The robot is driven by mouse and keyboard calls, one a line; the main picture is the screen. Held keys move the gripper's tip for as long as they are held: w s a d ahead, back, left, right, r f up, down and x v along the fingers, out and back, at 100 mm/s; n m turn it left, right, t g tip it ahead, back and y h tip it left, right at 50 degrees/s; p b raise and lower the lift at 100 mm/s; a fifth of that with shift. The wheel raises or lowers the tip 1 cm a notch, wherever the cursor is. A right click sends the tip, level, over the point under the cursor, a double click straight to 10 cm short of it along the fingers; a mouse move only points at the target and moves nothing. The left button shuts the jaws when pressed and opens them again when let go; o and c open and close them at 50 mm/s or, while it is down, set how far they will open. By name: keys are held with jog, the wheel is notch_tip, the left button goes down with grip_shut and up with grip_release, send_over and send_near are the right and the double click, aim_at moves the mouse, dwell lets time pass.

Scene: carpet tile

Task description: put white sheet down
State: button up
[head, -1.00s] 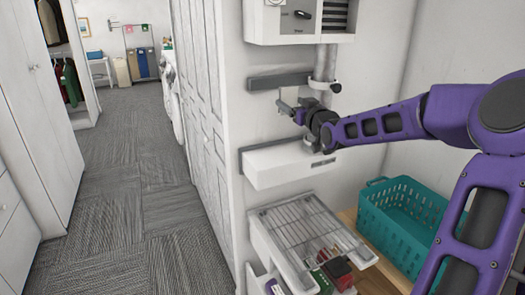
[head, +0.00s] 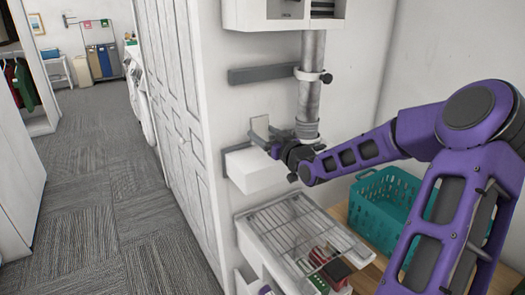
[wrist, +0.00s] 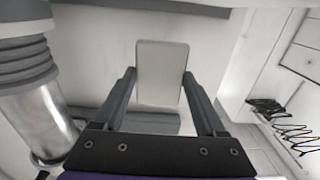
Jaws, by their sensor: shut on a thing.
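The white sheet (head: 260,127) is a small, flat, pale rectangle standing upright at the tip of my gripper (head: 266,142) in the head view. In the wrist view the sheet (wrist: 161,72) sits between the two dark fingers of my gripper (wrist: 160,85), which are shut on it. The gripper is close to the wall, just above a white wall-mounted box (head: 255,171). Whether the sheet touches the box or the wall cannot be told.
A grey vertical pipe (head: 310,92) stands right beside my gripper. A grey wall rail (head: 260,75) is above. A white wire-topped rack (head: 290,232) and a teal basket (head: 384,205) are below. Open carpet (head: 95,190) lies to the left.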

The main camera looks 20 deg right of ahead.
aim_at(264, 159)
jog(key=shift+f+b, duration=0.4)
jog(key=shift+f, duration=1.7)
jog(key=shift+f, duration=0.1)
jog(key=shift+f, duration=0.15)
jog(key=o, duration=1.2)
jog(key=shift+o, duration=0.2)
jog(key=shift+r, duration=0.4)
jog(key=s+d+p, duration=0.1)
jog(key=s+d, duration=0.1)
jog(key=s, duration=0.9)
jog(key=shift+s+f, duration=0.15)
jog(key=shift+s, duration=0.25)
